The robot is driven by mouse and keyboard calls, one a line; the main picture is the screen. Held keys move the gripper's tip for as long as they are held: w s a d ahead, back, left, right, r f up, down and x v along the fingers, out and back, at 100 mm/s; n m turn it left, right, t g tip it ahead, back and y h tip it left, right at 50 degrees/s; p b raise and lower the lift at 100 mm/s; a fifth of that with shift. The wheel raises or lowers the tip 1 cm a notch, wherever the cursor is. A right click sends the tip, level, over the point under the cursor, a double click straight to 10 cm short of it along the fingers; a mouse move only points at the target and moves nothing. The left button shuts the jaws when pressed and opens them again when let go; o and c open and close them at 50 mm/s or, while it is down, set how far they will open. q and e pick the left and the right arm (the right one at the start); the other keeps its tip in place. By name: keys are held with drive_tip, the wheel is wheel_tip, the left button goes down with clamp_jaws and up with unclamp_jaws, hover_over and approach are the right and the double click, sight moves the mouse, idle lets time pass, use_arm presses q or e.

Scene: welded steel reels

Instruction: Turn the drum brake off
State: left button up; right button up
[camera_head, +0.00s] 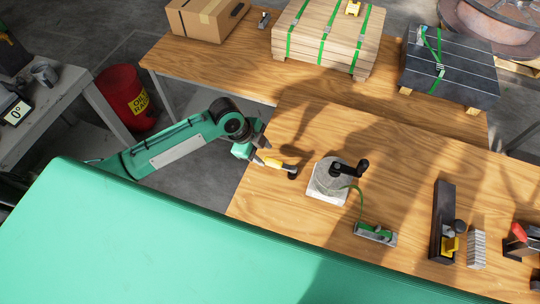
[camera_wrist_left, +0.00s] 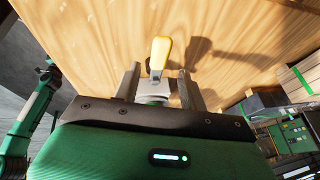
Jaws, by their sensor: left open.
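A lever with a yellow handle (camera_head: 273,162) is at the left part of the front wooden table, close to a grey drum with a black crank (camera_head: 330,177). I cannot tell for sure how the lever joins the drum. My left gripper (camera_head: 263,153) is right at the lever, coming from the left. In the left wrist view the yellow handle (camera_wrist_left: 160,53) points away from the gripper, and its metal part lies between the two fingers of the left gripper (camera_wrist_left: 159,78). The fingers stand apart with gaps on both sides. My right gripper is not in view.
A small green-and-grey block (camera_head: 375,235) sits by the drum, with a green strap between them. A black upright holder (camera_head: 443,220) and grey plates (camera_head: 477,249) stand to the right. Strapped planks (camera_head: 325,40) and a carton (camera_head: 207,18) are on the back table.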

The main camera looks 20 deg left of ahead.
sight(271, 161)
use_arm(q)
drive_tip(key=p+x, duration=0.1)
drive_tip(key=x, duration=0.3)
drive_tip(key=shift+f, duration=0.1)
drive_tip(key=shift+w+d+f, duration=0.1)
drive_tip(key=shift+d+f, duration=0.15)
drive_tip(key=shift+f, duration=0.35)
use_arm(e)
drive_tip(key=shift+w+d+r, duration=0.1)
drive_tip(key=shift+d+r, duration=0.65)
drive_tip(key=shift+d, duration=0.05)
use_arm(q)
drive_tip(key=c, duration=0.9)
clamp_jaws()
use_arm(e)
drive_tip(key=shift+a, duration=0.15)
